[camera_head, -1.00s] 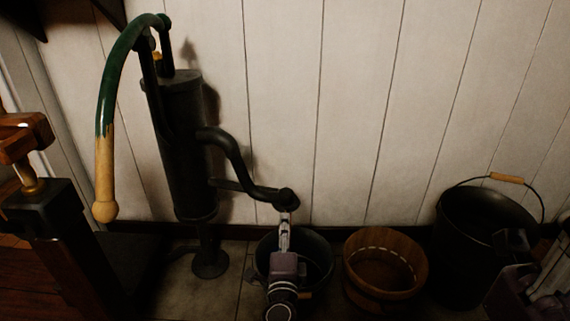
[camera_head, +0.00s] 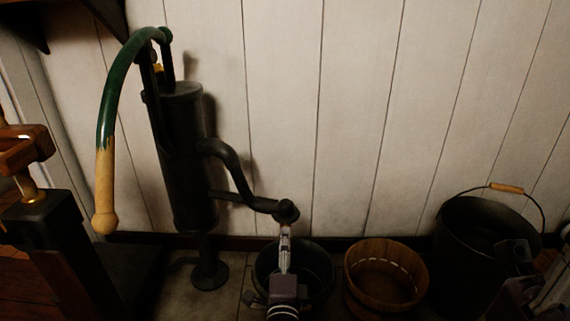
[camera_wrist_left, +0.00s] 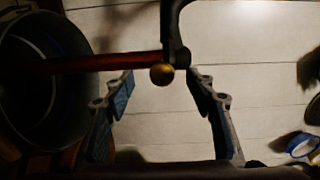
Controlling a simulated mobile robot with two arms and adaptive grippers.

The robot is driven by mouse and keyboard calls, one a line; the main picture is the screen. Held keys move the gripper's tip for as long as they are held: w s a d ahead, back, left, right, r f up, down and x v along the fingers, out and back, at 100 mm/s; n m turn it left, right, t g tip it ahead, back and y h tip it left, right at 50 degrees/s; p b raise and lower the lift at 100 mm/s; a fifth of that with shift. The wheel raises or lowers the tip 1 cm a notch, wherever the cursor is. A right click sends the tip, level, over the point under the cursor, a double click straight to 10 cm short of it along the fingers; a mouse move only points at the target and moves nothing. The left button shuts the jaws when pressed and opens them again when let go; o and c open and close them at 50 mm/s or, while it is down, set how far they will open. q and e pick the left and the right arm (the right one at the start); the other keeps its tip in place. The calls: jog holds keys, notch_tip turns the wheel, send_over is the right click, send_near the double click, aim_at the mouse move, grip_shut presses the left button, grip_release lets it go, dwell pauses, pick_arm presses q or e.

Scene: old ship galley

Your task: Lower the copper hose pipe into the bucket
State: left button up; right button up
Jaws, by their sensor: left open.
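The copper hose pipe (camera_wrist_left: 110,61) is a reddish tube in the left wrist view. It runs from a brass ball by the dark spout toward the dark bucket (camera_wrist_left: 85,105), crossing in front of its opening; whether its end is inside I cannot tell. In the head view the bucket (camera_head: 325,268) stands under the pump spout (camera_head: 284,209), and the pipe is not distinguishable there. My left gripper (camera_head: 285,238) is just below the spout end, over the bucket. Its fingers (camera_wrist_left: 161,82) are apart and empty, near the brass ball. My right gripper (camera_head: 516,252) is dark at the right edge, its jaws unclear.
The black hand pump (camera_head: 182,150) with a green and wooden handle (camera_head: 105,150) stands left of the bucket. A wooden tub (camera_head: 420,283) and a large black pail (camera_head: 460,225) stand to the right. The white plank wall (camera_head: 350,120) is close behind.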

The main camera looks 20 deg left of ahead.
pick_arm(q)
jog(key=v, duration=0.8)
jog(key=shift+s, duration=0.35)
jog(key=shift+r, duration=0.1)
